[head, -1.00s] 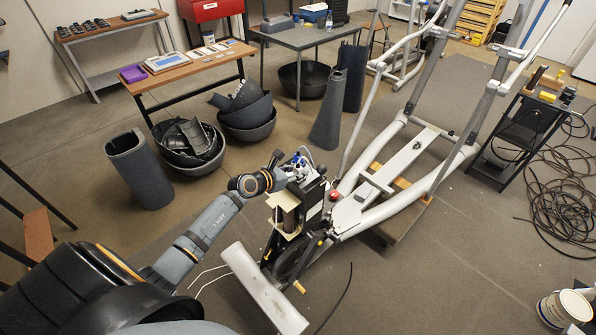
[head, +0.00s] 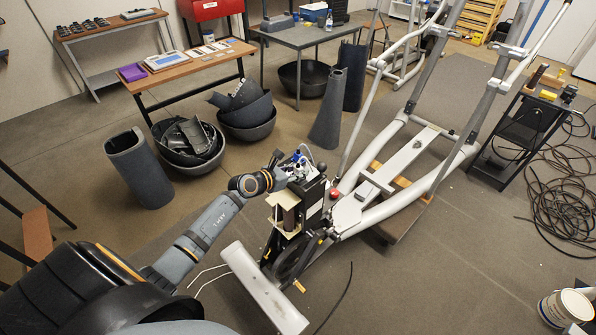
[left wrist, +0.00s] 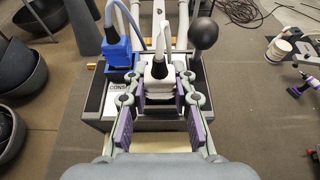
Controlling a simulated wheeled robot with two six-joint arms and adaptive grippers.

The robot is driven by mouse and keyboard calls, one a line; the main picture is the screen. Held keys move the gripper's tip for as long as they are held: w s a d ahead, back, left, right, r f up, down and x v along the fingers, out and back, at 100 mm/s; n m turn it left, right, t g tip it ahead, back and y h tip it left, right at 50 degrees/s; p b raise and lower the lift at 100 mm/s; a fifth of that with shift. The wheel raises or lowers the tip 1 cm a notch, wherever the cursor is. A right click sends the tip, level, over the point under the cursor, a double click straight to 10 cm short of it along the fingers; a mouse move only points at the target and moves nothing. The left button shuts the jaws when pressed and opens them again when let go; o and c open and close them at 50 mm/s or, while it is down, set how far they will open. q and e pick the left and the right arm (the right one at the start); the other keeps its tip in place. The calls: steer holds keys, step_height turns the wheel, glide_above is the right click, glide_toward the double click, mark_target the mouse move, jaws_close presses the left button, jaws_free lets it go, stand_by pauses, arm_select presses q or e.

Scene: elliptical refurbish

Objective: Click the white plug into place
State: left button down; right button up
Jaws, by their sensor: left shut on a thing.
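The white plug (left wrist: 158,72) is between the fingers of my left gripper (left wrist: 160,105) in the left wrist view, with a grey cable rising from its top. The gripper is shut on it, above the dark console box (left wrist: 98,104) at the front of the elliptical machine. A blue plug (left wrist: 117,50) with its own cable stands upright beside it on the left. How deep the white plug sits is hidden by the fingers. In the head view my left gripper (head: 284,170) is at the top of the box. My right gripper is not in view.
A black ball-topped lever (left wrist: 204,34) rises right of the plug. The elliptical frame (head: 400,165) extends behind the box. Dark bowls (head: 247,120) and a bench (head: 190,65) stand at the back left.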

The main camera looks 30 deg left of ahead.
arm_select(q)
steer(key=shift+s+f, duration=0.15)
steer(key=shift+f, duration=0.15)
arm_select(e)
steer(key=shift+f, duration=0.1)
arm_select(q)
steer(key=c, duration=1.2)
jaws_free()
steer(key=shift+f, duration=0.1)
steer(key=shift+o, duration=0.8)
steer(key=shift+f, duration=0.2)
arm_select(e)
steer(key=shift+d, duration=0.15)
arm_select(q)
steer(key=shift+s, duration=0.1)
steer(key=r+v, duration=0.1)
steer(key=v, duration=0.6)
